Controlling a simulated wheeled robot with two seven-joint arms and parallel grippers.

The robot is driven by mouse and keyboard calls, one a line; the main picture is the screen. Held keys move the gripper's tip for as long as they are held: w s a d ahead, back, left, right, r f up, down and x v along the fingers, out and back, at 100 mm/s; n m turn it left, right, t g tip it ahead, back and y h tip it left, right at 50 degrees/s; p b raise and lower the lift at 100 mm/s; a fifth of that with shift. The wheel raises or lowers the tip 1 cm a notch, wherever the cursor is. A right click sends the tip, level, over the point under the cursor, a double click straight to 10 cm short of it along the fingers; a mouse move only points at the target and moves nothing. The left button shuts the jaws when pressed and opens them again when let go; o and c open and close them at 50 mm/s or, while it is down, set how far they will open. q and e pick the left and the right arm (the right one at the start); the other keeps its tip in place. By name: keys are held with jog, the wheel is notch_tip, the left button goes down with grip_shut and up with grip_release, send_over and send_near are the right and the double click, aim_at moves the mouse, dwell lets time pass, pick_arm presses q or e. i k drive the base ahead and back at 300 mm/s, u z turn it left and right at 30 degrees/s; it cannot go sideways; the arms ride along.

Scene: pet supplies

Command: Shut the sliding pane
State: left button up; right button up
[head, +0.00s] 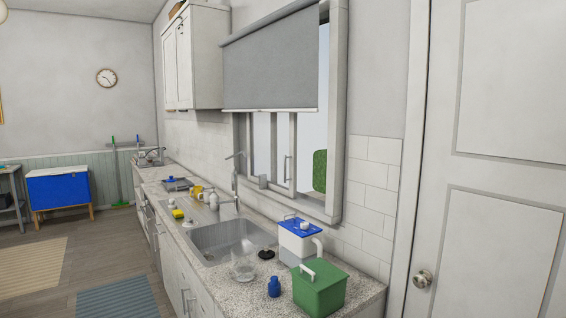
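The window above the sink has a pale frame (334,110), and its upper part is covered by a grey blind (270,62). Below the blind, pale upright pane edges stand in the left part of the opening. The sliding pane (293,150) appears to be among them, with a slim upright handle (287,168). To its right the opening shows pale sky and a green bush; I cannot tell whether glass covers that part. The blind hides the pane's top. Neither of my grippers is in view.
A closed door (490,170) stands right. Floor at left is mostly open.

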aim_at(292, 193)
jog(key=u, duration=1.45)
jog(key=i, duration=5.25)
jog(key=z, duration=3.6)
